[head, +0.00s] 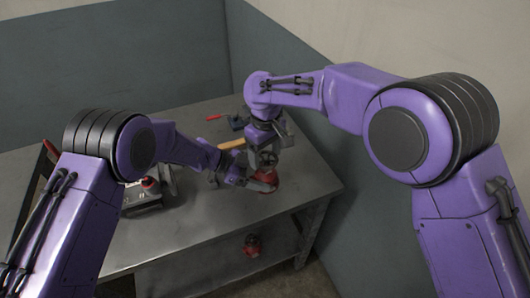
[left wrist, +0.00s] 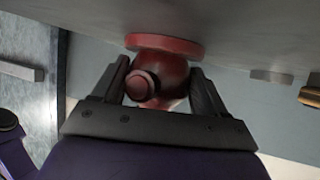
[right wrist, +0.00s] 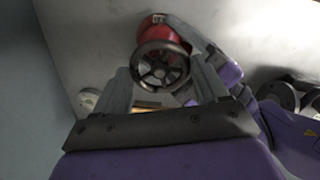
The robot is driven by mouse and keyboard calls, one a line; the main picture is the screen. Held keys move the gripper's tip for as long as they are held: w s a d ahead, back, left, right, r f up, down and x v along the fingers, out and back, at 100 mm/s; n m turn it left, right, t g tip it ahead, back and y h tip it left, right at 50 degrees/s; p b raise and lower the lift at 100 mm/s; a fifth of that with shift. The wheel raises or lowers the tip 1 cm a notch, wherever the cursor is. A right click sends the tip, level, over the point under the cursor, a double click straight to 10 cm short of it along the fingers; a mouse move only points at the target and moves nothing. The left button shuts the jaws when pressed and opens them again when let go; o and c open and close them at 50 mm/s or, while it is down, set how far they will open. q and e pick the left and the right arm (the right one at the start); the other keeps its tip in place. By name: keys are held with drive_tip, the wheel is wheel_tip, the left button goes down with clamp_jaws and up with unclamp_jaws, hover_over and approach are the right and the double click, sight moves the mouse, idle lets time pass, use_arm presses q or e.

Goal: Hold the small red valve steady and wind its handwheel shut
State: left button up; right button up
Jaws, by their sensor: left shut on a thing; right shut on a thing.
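The small red valve (head: 267,183) stands on the grey workbench near its right end, partly covered by my grippers. My left gripper (head: 256,182) is shut on the valve's red body; in the left wrist view its fingers lie on both sides of the body (left wrist: 174,72), below a round red flange (left wrist: 165,45). My right gripper (head: 266,158) comes from above and is shut on the dark spoked handwheel (right wrist: 160,65), with a finger on either side of the rim. Some red of the valve (right wrist: 157,27) shows beyond the wheel. How far the wheel is wound cannot be told.
Behind the valve lie a wooden handle (head: 232,144) and a dark blue tool (head: 237,122). A grey device with a red knob (head: 148,186) stands on the bench to the left. Another red item (head: 252,245) sits on the lower shelf. Walls close off the back and right.

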sight(266, 158)
drive_tip(key=shift+r+m, duration=0.1)
drive_tip(key=shift+m, duration=0.2)
idle(0.4)
drive_tip(key=o, duration=1.1)
wheel_tip(266, 158, up, 12)
use_arm(q)
drive_tip(key=o, duration=0.8)
